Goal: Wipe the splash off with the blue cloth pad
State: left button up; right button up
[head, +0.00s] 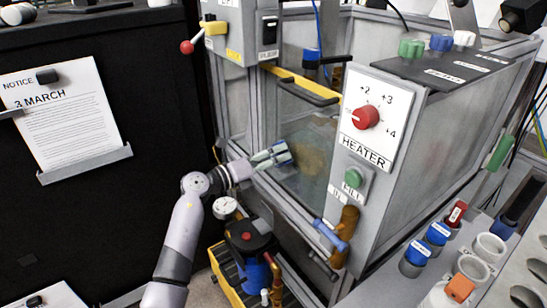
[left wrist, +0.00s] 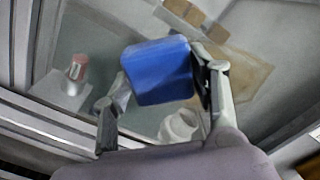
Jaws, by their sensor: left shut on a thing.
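My left gripper (head: 272,156) is shut on the blue cloth pad (head: 282,152). It holds the pad up at the clear front window (head: 300,130) of the grey cabinet. In the left wrist view the pad (left wrist: 158,70) sits between both fingers (left wrist: 160,95) as a blue block. A tan-brown patch (head: 313,160) shows at the window just right of the pad; it also shows in the left wrist view (left wrist: 245,75). I cannot tell if this patch is the splash on the pane or something behind it. Whether the pad touches the pane is unclear. My right gripper is out of view.
Right of the window is the heater panel (head: 377,118) with a red knob and green button. A yellow-and-black handle (head: 300,84) crosses above the window. A gauge (head: 225,208) and a blue-black canister (head: 250,245) stand below my arm. Blue-capped jars (head: 416,254) stand at lower right.

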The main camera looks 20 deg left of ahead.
pick_arm(q)
jog(key=shift+x, duration=0.8)
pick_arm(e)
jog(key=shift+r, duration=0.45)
